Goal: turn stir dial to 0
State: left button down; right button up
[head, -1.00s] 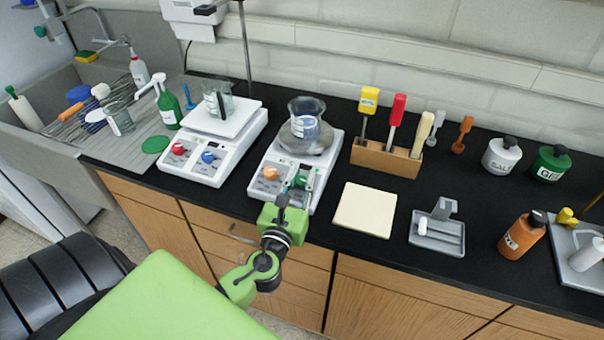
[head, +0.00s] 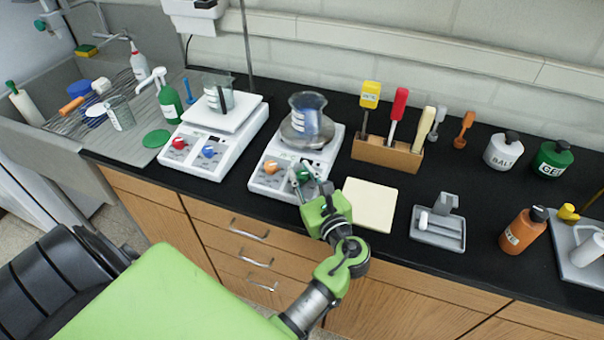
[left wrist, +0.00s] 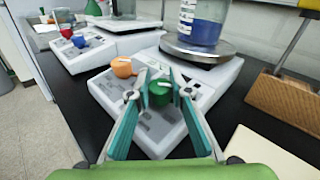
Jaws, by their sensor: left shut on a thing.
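The right stirrer plate (head: 273,181) is white, with an orange dial (head: 271,167) and a green dial (head: 302,174) on its front panel. A beaker of blue liquid (head: 306,115) stands on its round top. My left gripper (head: 306,180) reaches in from the front and is shut on the green dial. In the left wrist view the green dial (left wrist: 159,94) sits between the two fingers, and a white pointer line shows on its top. The orange dial (left wrist: 122,67) is free, left of the fingers. Panel lettering is too small to read. My right gripper is not in view.
A second white device (head: 205,160) with red and blue dials stands left of it. A cream square pad (head: 368,205) lies just right of my gripper. A wooden tool block (head: 387,157) stands behind the pad. The beaker rises close behind the dials.

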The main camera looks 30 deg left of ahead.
pick_arm(q)
jog(key=shift+r, duration=0.15)
dwell(0.3)
jog(key=c, duration=1.8)
grip_release()
